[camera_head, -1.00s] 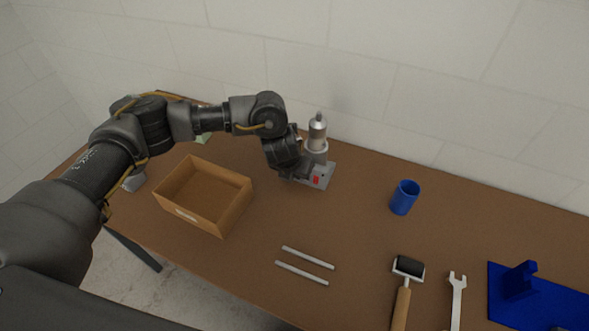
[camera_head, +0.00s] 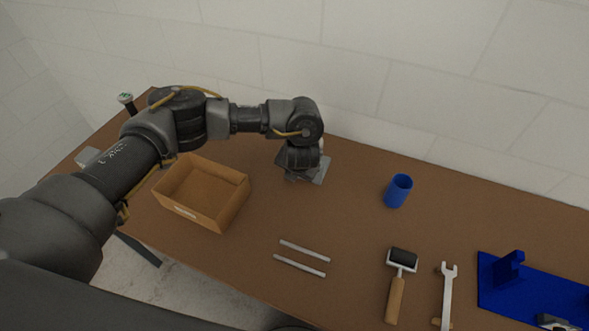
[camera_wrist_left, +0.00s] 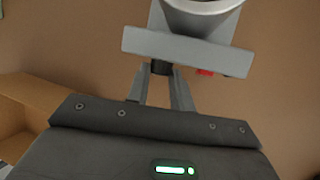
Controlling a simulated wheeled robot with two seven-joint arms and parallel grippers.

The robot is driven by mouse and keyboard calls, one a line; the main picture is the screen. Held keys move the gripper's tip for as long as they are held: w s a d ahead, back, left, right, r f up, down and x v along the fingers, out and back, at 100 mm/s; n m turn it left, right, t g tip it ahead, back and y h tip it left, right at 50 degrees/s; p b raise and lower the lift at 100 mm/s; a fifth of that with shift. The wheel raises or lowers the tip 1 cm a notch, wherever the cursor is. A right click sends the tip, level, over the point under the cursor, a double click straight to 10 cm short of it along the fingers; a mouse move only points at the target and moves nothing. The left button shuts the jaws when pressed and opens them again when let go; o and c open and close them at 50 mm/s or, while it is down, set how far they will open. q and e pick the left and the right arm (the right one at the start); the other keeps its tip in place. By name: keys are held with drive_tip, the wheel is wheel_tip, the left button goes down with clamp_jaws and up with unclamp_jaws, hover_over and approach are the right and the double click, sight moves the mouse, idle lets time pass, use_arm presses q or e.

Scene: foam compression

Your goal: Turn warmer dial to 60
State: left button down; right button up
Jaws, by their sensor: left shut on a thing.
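The warmer (camera_head: 321,172) is a grey device at the back of the table, mostly hidden behind my left wrist in the head view. In the left wrist view its grey front plate (camera_wrist_left: 188,50) spans the top, with a round silver part above and a red switch (camera_wrist_left: 204,72) below. A small dark dial (camera_wrist_left: 161,68) sits under the plate. My left gripper (camera_wrist_left: 161,78) has its fingertips around the dial and is shut on it. The dial's markings cannot be read.
An open cardboard box (camera_head: 202,192) stands left of the warmer. A blue cup (camera_head: 398,190) stands to the right. Two metal rods (camera_head: 302,258), a roller (camera_head: 398,285), a wrench (camera_head: 447,290) and a blue fixture (camera_head: 530,290) lie nearer the front. The table between is clear.

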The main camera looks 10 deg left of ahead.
use_arm(q)
drive_tip(key=c, duration=1.2)
unclamp_jaws()
drive_tip(key=v, duration=1)
drive_tip(key=shift+r+p, duration=0.35)
drive_tip(key=shift+s, duration=0.15)
